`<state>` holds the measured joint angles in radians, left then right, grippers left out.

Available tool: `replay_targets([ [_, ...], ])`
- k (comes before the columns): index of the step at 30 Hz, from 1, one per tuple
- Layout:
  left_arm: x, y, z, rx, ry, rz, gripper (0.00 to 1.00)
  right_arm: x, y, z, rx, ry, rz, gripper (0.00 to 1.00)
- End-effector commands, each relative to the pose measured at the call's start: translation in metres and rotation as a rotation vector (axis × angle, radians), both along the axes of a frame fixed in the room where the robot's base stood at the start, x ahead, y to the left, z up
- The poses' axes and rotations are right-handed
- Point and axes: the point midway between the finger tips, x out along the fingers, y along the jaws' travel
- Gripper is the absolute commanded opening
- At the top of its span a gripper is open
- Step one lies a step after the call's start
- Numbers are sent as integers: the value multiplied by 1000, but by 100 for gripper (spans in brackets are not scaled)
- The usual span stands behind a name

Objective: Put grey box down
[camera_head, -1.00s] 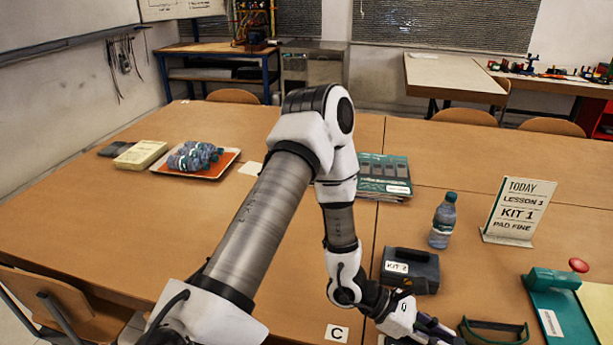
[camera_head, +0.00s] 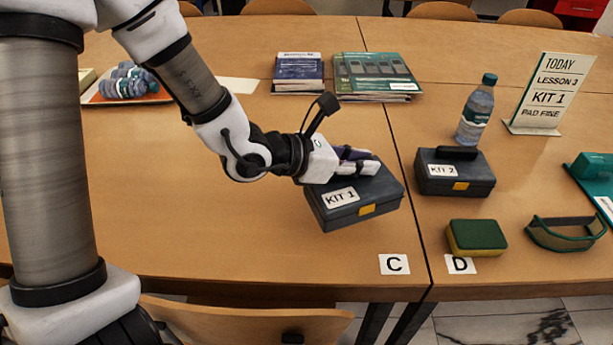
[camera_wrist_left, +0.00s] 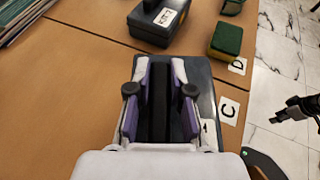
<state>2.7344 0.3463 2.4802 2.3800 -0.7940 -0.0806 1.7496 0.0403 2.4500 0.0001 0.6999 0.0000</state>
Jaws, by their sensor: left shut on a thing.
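The grey box labelled KIT 1 (camera_head: 355,207) is in my left gripper (camera_head: 358,165), which is shut on its top handle. The box is turned at an angle, behind and left of card C (camera_head: 394,264). I cannot tell whether its base touches the table. In the left wrist view, the purple-lined fingers (camera_wrist_left: 160,100) close on the handle and cover much of the box (camera_wrist_left: 203,85). A second grey box, KIT 2 (camera_head: 455,178), stands to the right. A black part at the right edge of the wrist view may be my right gripper (camera_wrist_left: 290,112); its jaws are unclear.
A green-and-yellow sponge (camera_head: 476,237) lies by card D (camera_head: 461,266). A bottle (camera_head: 476,110), a sign (camera_head: 541,95) and green goggles (camera_head: 565,232) are to the right. Books (camera_head: 375,75) lie behind. The table (camera_head: 190,220) is bare left of the held box.

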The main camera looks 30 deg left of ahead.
Motion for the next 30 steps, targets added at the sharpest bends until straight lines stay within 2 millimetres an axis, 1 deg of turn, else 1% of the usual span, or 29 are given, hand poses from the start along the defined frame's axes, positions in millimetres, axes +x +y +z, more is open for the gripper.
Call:
replay_targets([
  [2, 5, 8, 4, -8, -3, 4, 0, 0, 0, 4, 0, -1, 0, 40],
  [8, 22, 43, 1, -9, -5, 5, 0, 0, 0, 11, 0, -1, 0, 40],
  [15, 46, 96, -4, -5, -4, 5, 0, 0, 0, 25, 0, -1, 0, 40],
  [19, 59, 124, -6, -2, -4, 4, 0, 0, 0, 37, 0, -1, 0, 40],
  [22, 66, 136, -9, -2, -2, 2, 0, 0, 0, 44, 0, -1, 0, 40],
  [25, 68, 142, -14, -1, -1, 0, 0, 0, 0, 44, 0, -1, 0, 40],
  [30, 68, 142, -43, 0, 2, -1, 0, 0, 0, 37, 0, 0, 0, 40],
])
